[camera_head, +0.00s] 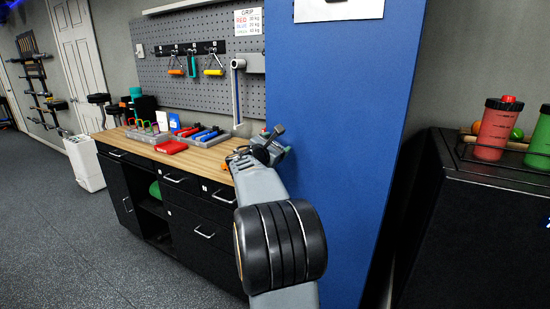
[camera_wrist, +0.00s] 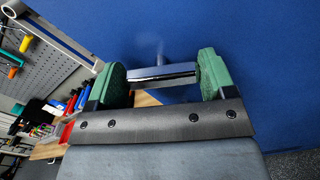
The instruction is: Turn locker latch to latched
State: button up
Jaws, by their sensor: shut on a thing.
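The blue locker (camera_head: 335,130) stands upright in the middle of the head view and fills most of the wrist view as a plain blue face (camera_wrist: 270,75). In the wrist view, the locker latch (camera_wrist: 162,75) is a shiny metal bar with a short stem toward the blue face. My gripper (camera_wrist: 165,70) has its green pads at the two ends of the bar and is shut on it. In the head view, my gripper (camera_head: 274,144) is at the locker's left side. My arm hides the latch there, and I cannot tell its set position.
A wooden-topped workbench (camera_head: 200,153) with black drawers stands left of the locker, holding trays and a red box (camera_head: 171,147). A pegboard (camera_head: 170,65) with hand grips hangs behind it. A dark cabinet with shaker bottles (camera_head: 497,128) is at right. Open floor (camera_head: 70,240) lies left.

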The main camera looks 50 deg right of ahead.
jog(key=m+b, duration=0.8)
jog(key=b, duration=0.1)
jog(key=m+b, duration=0.4)
jog(key=shift+s+f+m, duration=0.1)
jog(key=shift+f+m, duration=0.15)
jog(key=shift+m, duration=0.15)
jog(key=shift+b, duration=0.35)
jog(key=o, duration=0.9)
jog(key=v, duration=1.3)
jog(key=shift+s+a+b, duration=0.1)
jog(key=shift+a+b, duration=0.2)
jog(key=shift+a, duration=0.1)
